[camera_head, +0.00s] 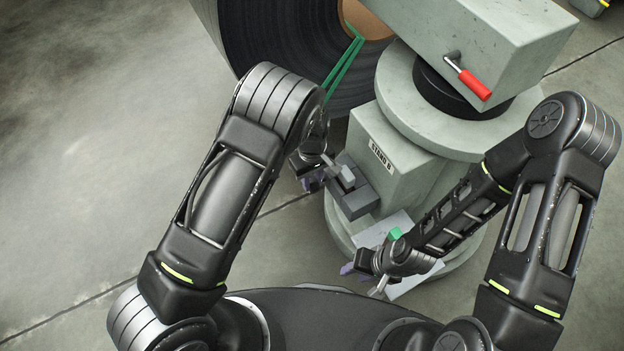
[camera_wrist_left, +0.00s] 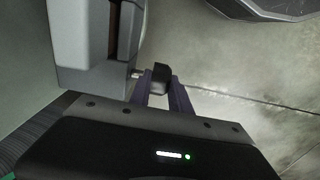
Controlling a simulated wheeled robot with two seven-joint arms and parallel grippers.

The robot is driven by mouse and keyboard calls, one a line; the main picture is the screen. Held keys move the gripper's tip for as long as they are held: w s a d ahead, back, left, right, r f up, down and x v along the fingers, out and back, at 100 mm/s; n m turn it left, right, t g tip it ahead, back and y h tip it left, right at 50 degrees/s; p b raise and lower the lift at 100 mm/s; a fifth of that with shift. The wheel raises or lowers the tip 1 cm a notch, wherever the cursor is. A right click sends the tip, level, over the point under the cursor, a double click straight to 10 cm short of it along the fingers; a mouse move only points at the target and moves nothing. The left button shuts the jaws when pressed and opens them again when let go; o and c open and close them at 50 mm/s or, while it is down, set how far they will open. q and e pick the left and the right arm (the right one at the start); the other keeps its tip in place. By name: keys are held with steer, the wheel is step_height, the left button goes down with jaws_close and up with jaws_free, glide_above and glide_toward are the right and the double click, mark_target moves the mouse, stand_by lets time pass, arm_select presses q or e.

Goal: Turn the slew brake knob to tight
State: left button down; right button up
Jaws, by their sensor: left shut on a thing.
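The slew brake knob (camera_wrist_left: 160,78) is a small dark block on a short shaft at the side of a grey box (camera_wrist_left: 88,45). My left gripper (camera_wrist_left: 163,90) is shut on the knob, with one purple finger on each side of it. In the head view my left gripper (camera_head: 314,178) is at the left side of the dark grey box (camera_head: 356,203) on the stand, and the knob is hidden or too small to make out there. No tight or loose marking is readable. My right gripper (camera_head: 363,273) hangs lower, beside the stand; its jaw opening is unclear.
The pale green stand (camera_head: 405,160) carries a label reading STAND B. A red-handled lever (camera_head: 473,84) is on its upper arm. A large dark strip coil (camera_head: 270,45) stands behind. A green item (camera_head: 394,233) sits near my right wrist. The floor at left is clear.

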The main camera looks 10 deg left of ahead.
arm_select(q)
steer(key=shift+s, duration=0.1)
steer(key=shift+s+d+t+y, duration=0.1)
steer(key=shift+d+t+y, duration=0.05)
steer(key=shift+t+y, duration=0.4)
steer(key=shift+s+d+t+y, duration=0.1)
steer(key=shift+t+y, duration=0.25)
steer(key=shift+t, duration=0.3)
steer(key=shift+s+d+f+t+y+b, duration=0.1)
steer(key=shift+f+t+y+b, duration=0.1)
steer(key=shift+t+y+b, duration=0.5)
steer(key=shift+s+d+t+y+b, duration=0.1)
steer(key=shift+t+y+b, duration=0.45)
steer(key=shift+t, duration=0.35)
steer(key=c, duration=1.5)
jaws_free()
